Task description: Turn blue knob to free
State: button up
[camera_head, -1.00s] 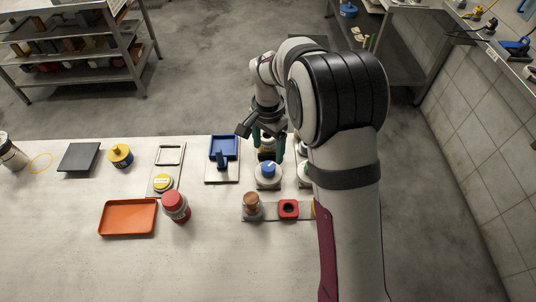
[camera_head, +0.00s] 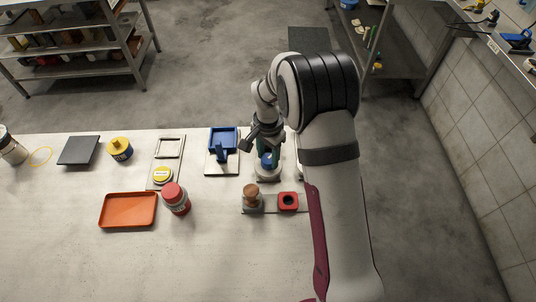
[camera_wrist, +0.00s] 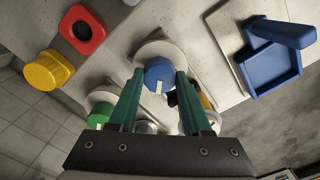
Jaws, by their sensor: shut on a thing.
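The blue knob (camera_head: 267,161) sits on a round pale base (camera_head: 268,174) near the far edge of the table. In the wrist view the blue knob (camera_wrist: 160,76) bears a white mark on the side nearest my gripper and stands on a white dial (camera_wrist: 150,52). My gripper (camera_head: 267,152) has come down on the knob from above. In the wrist view its two green fingers (camera_wrist: 158,84) stand on either side of the knob and are shut on it. The dial's labels cannot be read.
A green knob (camera_wrist: 100,113) is beside the dial. A red square ring (camera_head: 288,201), a wooden-topped stamp (camera_head: 251,196) and a yellow knob (camera_wrist: 47,70) are close by. A blue tray (camera_head: 223,139) stands left. An orange tray (camera_head: 128,210) and red-capped jar (camera_head: 175,198) are further left.

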grip_shut()
jog(key=n, duration=0.4)
jog(key=shift+n, duration=0.4)
jog(key=n, duration=0.4)
jog(key=shift+n, duration=0.3)
jog(key=n, duration=0.4)
jog(key=shift+n, duration=0.3)
jog(key=n, duration=0.4)
jog(key=shift+n, duration=0.4)
